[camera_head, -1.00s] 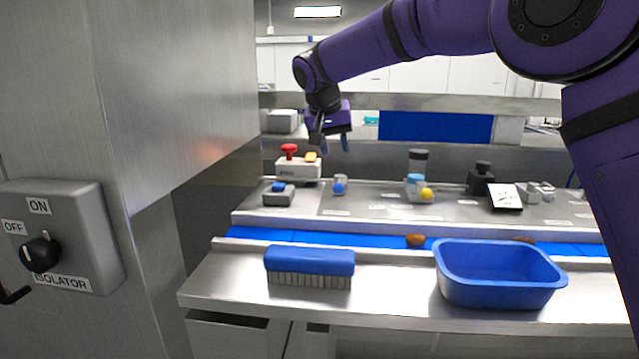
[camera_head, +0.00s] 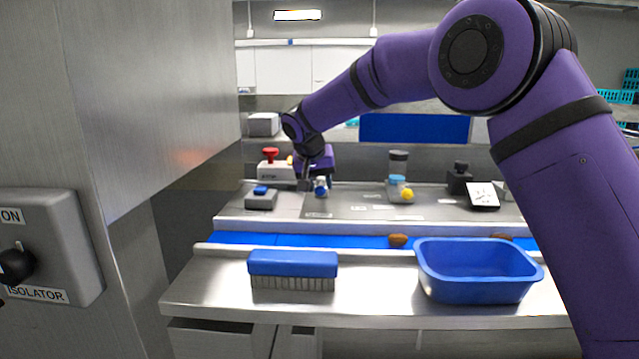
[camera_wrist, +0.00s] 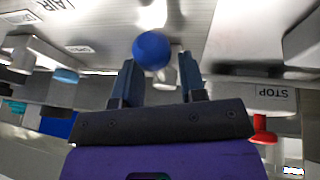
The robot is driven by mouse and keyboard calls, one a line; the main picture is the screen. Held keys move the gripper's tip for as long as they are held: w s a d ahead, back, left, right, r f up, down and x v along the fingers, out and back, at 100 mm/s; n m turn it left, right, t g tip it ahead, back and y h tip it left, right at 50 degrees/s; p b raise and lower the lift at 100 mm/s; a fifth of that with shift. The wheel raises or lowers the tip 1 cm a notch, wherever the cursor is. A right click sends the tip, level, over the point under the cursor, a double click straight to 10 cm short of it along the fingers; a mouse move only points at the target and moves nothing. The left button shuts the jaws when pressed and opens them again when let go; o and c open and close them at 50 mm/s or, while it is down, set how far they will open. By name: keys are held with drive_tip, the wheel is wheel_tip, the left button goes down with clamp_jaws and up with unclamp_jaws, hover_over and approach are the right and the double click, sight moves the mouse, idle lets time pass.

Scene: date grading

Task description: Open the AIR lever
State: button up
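The AIR lever shows its round blue knob (camera_wrist: 151,50) in the wrist view, near an AIR label. In the head view the blue knob (camera_head: 321,188) stands on the grey panel. My gripper (camera_wrist: 158,72) is open, with its two blue-grey fingers apart. The knob appears in the gap at the fingertips, nearer the left finger; I cannot tell whether they touch. In the head view my gripper (camera_head: 314,180) is down at the lever and partly hides it.
A red stop button (camera_head: 270,155) on a pale box and a blue-topped switch (camera_head: 261,190) stand left of the lever. A yellow knob (camera_head: 407,194) is to the right. A blue brush (camera_head: 293,264) and a blue tub (camera_head: 478,296) sit in front.

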drive_tip(key=shift+f, duration=0.1)
clamp_jaws()
